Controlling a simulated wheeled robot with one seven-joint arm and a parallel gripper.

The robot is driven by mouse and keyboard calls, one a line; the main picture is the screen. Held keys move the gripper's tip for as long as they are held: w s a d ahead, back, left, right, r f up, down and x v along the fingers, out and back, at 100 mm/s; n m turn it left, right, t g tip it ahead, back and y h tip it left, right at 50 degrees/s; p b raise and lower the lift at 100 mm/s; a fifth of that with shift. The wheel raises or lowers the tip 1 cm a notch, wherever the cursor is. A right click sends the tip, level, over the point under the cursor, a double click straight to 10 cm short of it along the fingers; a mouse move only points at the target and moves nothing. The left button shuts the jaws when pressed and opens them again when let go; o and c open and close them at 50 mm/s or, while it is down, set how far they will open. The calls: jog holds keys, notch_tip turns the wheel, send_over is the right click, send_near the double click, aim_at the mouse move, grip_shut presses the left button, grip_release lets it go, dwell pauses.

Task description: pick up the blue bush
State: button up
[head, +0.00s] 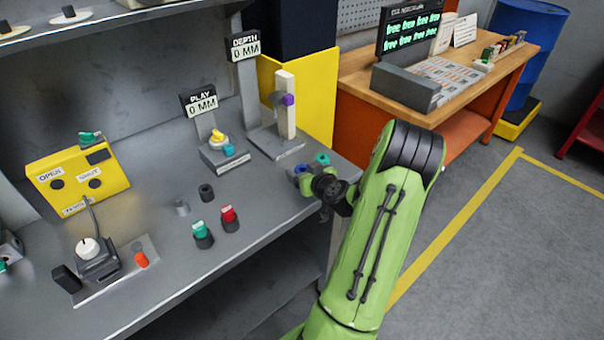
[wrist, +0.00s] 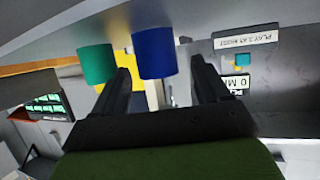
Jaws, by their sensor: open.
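The blue bush (wrist: 154,52) is a short blue cylinder. In the wrist view it lies between the lines of my two fingers, nearer the left one; how deep it sits between them I cannot tell. My gripper (wrist: 161,72) is open and holds nothing. In the head view the blue bush (head: 301,169) shows small at the bench's right end, partly hidden by my gripper (head: 308,180). A teal-green bush (wrist: 96,63) stands close to the blue one, just outside my left finger in the wrist view; it also shows in the head view (head: 322,159).
The PLAY gauge (head: 222,152) and DEPTH gauge (head: 287,105) stand behind on the grey bench (head: 268,205). Green (head: 202,232) and red (head: 229,217) capped pieces stand left of my gripper. A wooden desk (head: 460,104) is behind right. Floor to the right is free.

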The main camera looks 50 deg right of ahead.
aim_at(299, 168)
jog(key=x, duration=0.4)
jog(key=shift+d+f, duration=0.1)
jog(key=shift+f, duration=0.05)
jog(key=shift+s, duration=0.1)
jog(key=c, duration=1.1)
notch_tip(299, 168, up, 10)
jog(key=shift+r+p, duration=0.1)
jog(key=shift+p, duration=1)
jog(key=w+a+n+y, duration=0.2)
jog(key=w+a, duration=0.2)
jog(key=a, duration=0.7)
jog(key=w+a+n+t+y, duration=0.1)
jog(key=w+a, duration=0.3)
jog(key=a, duration=0.7)
jog(key=w+a+n+y, duration=0.2)
jog(key=w+a+y, duration=0.1)
jog(key=a, duration=0.9)
jog(key=shift+w+r+n+t, duration=0.25)
jog(key=shift+w+n+t, duration=0.05)
jog(key=shift+w, duration=0.5)
